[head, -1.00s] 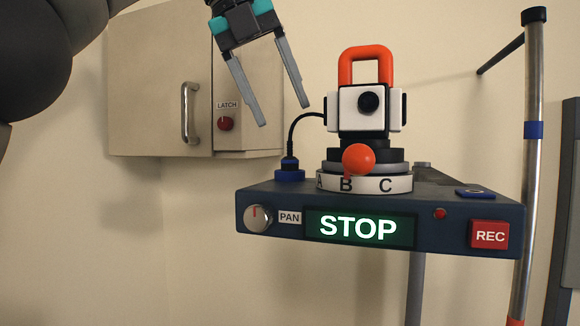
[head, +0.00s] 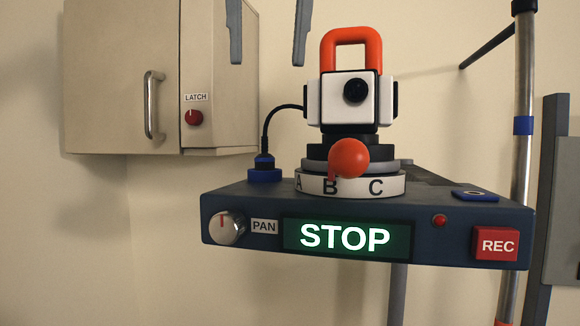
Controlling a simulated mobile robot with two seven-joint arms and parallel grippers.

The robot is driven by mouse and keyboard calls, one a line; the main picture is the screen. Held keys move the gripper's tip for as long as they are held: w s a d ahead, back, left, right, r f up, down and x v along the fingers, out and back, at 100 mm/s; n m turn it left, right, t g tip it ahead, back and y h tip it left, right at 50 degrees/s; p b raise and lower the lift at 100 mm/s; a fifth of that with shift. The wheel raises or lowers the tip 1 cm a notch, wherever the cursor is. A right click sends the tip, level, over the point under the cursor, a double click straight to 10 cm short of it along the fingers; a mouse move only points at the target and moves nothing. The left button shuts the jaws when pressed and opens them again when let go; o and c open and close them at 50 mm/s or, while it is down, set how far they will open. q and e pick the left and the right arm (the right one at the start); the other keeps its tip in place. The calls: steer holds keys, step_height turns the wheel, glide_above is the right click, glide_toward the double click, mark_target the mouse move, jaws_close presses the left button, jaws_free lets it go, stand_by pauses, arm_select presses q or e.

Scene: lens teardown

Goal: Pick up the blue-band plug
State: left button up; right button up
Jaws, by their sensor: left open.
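The blue-band plug (head: 264,161) is a small black plug with a blue band. It stands upright in a blue socket base (head: 265,175) at the back left of the dark blue console (head: 390,200). A black cable runs from its top to the white camera head (head: 345,102). My left gripper (head: 267,60) shows only as two grey fingers at the top edge. It is open and empty, above the plug and apart from it. My right gripper is not in view.
The camera head has a red-orange handle (head: 350,40) and sits on a dial lettered A, B, C. A beige cabinet (head: 110,60) with a latch knob is at left. A metal pole (head: 523,180) stands at right. An empty-looking blue socket (head: 475,195) is at the console's right.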

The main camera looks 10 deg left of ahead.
mark_target(265, 167)
arm_select(q)
steer(key=shift+x, duration=6.4)
jaws_close()
